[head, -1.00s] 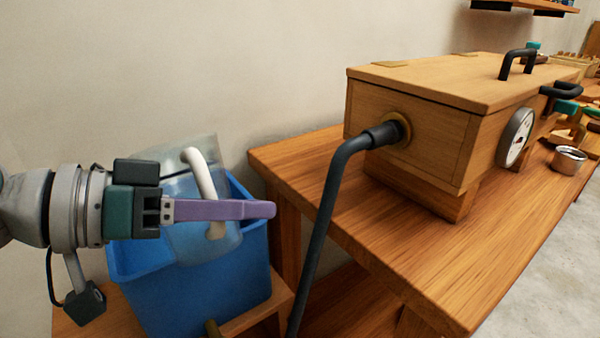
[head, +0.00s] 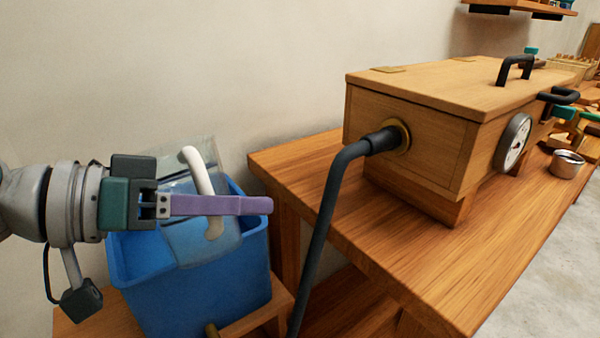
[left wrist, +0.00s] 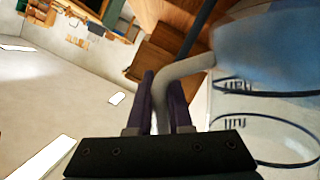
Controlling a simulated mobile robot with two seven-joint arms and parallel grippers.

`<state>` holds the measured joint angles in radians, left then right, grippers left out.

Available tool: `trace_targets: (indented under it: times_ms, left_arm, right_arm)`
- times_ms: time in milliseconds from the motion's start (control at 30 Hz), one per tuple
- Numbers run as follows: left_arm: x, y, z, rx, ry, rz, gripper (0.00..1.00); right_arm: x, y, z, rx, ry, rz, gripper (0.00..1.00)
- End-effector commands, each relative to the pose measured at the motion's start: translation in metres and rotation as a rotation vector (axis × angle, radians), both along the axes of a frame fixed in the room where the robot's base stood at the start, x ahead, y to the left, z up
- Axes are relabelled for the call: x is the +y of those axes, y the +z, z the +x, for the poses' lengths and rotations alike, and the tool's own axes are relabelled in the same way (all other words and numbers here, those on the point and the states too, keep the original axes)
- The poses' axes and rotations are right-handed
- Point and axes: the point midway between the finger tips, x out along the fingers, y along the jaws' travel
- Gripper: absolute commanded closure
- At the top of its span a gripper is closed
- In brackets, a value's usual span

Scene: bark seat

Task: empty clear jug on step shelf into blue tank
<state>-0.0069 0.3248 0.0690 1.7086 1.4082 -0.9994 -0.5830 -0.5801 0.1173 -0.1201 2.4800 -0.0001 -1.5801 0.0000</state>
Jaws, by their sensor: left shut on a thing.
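The clear jug (head: 190,245) with a white handle (head: 205,185) is tilted over the opening of the blue tank (head: 215,300) in the head view. My left gripper (head: 268,205) is shut on the jug's handle, its purple fingers crossing in front of it. In the left wrist view the handle (left wrist: 185,70) runs between the two fingers (left wrist: 160,100), and the blurred bluish jug body (left wrist: 265,50) is at the upper right. The tank's inside is mostly hidden by the jug and gripper. My right gripper is not in view.
The tank stands on a low wooden step shelf (head: 250,322). To its right, a wooden bench (head: 430,265) carries a wooden box (head: 410,135) with a dark hose (head: 325,230) hanging down near the tank. A metal cup (head: 566,165) stands farther right.

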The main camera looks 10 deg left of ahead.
Motion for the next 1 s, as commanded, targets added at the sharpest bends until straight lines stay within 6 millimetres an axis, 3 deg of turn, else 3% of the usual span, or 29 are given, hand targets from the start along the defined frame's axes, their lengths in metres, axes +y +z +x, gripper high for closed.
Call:
trace_targets:
  times_ms: [1000]
  left_arm:
    - [0.007,0.029,0.006,0.094,0.0,-0.121,1.0]
  right_arm:
    - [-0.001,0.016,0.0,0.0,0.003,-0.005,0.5]
